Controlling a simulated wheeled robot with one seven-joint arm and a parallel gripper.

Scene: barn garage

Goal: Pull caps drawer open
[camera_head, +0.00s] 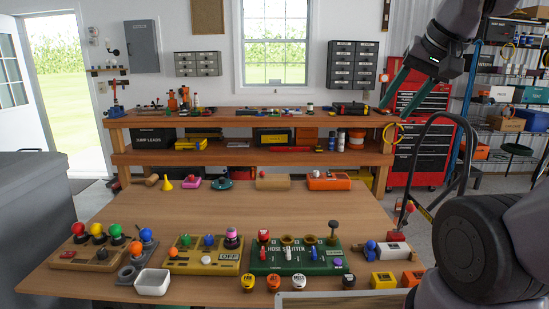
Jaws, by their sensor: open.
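No drawer that I can read as a caps drawer shows. Two candidates are a small grey wall drawer cabinet (198,64) left of the window and a larger dark one (354,65) right of it. Their labels are too small to read, and their drawers look shut. A pale-edged box or panel (340,297) is cut off at the bottom edge of the view; I cannot tell whether it holds a drawer. My gripper (396,106) is at the upper right, its two teal fingers apart and empty, pointing down-left in front of the red tool chest.
The near wooden table (200,205) carries a green hose splitter board (296,256), a yellow switch board (205,257), a joystick board (92,252), a white bowl (153,282) and several round caps. Its middle is mostly clear. A workbench (240,124) and red tool chest (417,135) stand behind.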

